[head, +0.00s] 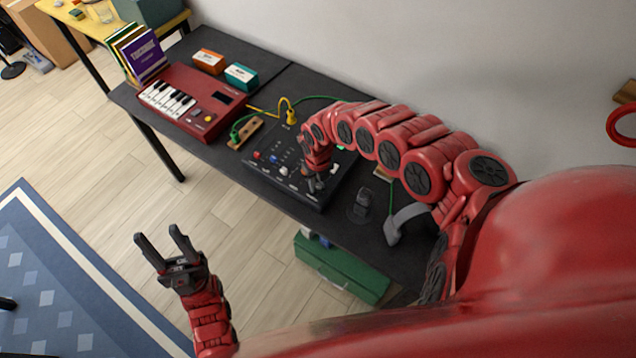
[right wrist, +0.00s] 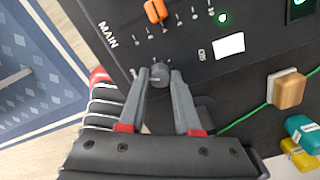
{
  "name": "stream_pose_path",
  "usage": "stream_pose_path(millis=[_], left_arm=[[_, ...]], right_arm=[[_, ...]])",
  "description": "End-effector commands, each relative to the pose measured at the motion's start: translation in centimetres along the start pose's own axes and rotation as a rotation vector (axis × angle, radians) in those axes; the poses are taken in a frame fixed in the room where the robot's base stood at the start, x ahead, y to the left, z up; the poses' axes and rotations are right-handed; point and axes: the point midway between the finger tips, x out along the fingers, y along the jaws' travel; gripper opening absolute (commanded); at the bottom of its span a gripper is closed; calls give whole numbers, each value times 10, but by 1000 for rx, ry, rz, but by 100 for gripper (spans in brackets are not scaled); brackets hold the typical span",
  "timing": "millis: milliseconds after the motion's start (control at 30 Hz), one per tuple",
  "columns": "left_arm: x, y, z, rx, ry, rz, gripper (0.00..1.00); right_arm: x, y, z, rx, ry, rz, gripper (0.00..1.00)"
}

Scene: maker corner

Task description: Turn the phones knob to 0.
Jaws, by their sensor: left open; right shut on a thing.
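The black mixer (head: 275,165) stands on the dark table, with several small knobs and coloured sliders on its top. In the right wrist view, my right gripper (right wrist: 160,76) is shut on a grey round knob (right wrist: 159,75) near the mixer's edge. I cannot read this knob's label or its scale. In the head view, my right gripper (head: 315,184) reaches down onto the mixer's front right part, and the arm hides part of the panel. My left gripper (head: 162,250) is open and empty, out over the floor to the left of the table.
A red keyboard (head: 207,104) stands left of the mixer, with orange (head: 208,61) and teal (head: 241,76) boxes behind it. Green and yellow cables run behind the mixer. A green case (head: 343,268) is below the table's front edge. A white button (right wrist: 229,46) is beside the knob.

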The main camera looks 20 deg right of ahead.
Motion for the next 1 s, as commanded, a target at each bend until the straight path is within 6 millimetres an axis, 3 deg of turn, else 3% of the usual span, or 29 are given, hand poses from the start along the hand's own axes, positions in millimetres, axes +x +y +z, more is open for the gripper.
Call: stream_pose_path(millis=[300, 333, 467, 800, 1000], left_arm=[[0, 0, 0, 0, 0, 0, 50], [0, 0, 0, 0, 0, 0, 50], [0, 0, 0, 0, 0, 0, 50], [0, 0, 0, 0, 0, 0, 50], [0, 0, 0, 0, 0, 0, 50]], right_arm=[[0, 0, 0, 0, -2, -1, 0], [0, 0, 0, 0, -2, -1, 38], [0, 0, 0, 0, -1, 0, 61], [-2, 0, 1, 1, -2, 0, 62], [-24, -2, 2, 2, -6, -1, 62]])
